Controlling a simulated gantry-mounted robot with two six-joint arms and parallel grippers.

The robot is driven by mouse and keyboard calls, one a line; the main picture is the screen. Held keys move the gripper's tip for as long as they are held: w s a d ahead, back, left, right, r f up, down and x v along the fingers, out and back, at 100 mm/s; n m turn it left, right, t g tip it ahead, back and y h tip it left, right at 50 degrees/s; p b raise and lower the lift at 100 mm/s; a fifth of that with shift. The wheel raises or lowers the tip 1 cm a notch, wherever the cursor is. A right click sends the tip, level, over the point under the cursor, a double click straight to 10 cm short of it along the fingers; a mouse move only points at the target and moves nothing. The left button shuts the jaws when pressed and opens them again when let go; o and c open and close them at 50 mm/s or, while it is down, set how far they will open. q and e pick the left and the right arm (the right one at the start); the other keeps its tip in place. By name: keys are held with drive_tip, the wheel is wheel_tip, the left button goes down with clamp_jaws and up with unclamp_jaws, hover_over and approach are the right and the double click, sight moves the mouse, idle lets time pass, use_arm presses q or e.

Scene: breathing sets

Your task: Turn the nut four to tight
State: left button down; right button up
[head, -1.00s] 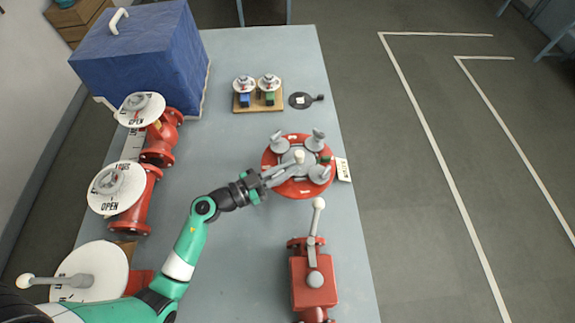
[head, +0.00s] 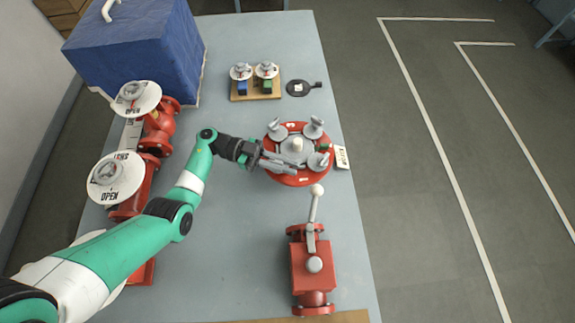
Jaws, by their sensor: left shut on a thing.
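A round red flange (head: 271,174) lies on the grey table, with a grey hub and a white-tipped knob (head: 297,145) in its middle. Grey wing nuts stand around it: one at upper left (head: 277,130), one at upper right (head: 313,127) and one at lower right (head: 318,162). My left gripper (head: 284,163) reaches in from the left over the flange's lower-left part. Its fingers are shut at the lower-left nut's place and hide that nut. The nut numbers are too small to read surely. My right gripper is out of view.
A red valve with a white-tipped lever (head: 313,262) stands just below the flange. A white tag (head: 341,157) lies at its right. Red pipes with white discs (head: 115,178) line the left side. A wooden board (head: 256,90) and blue box (head: 135,55) are farther back.

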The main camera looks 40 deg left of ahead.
use_arm(q)
drive_tip(key=shift+s+d+f+m+g+h+b, duration=0.1)
drive_tip(key=shift+m+g+h+b, duration=0.15)
drive_tip(key=shift+m+g+b, duration=0.3)
drive_tip(key=shift+s+m+g+h+b, duration=0.2)
drive_tip(key=shift+m+g+b, duration=0.2)
drive_tip(key=shift+g+b, duration=0.3)
drive_tip(key=shift+s+d+f+m+g+h+b, duration=0.1)
drive_tip(key=shift+m+g+h+b, duration=0.15)
drive_tip(key=shift+m+g+b, duration=0.35)
drive_tip(key=c, duration=0.9)
unclamp_jaws()
drive_tip(key=shift+r, duration=0.1)
drive_tip(key=shift+a, duration=0.15)
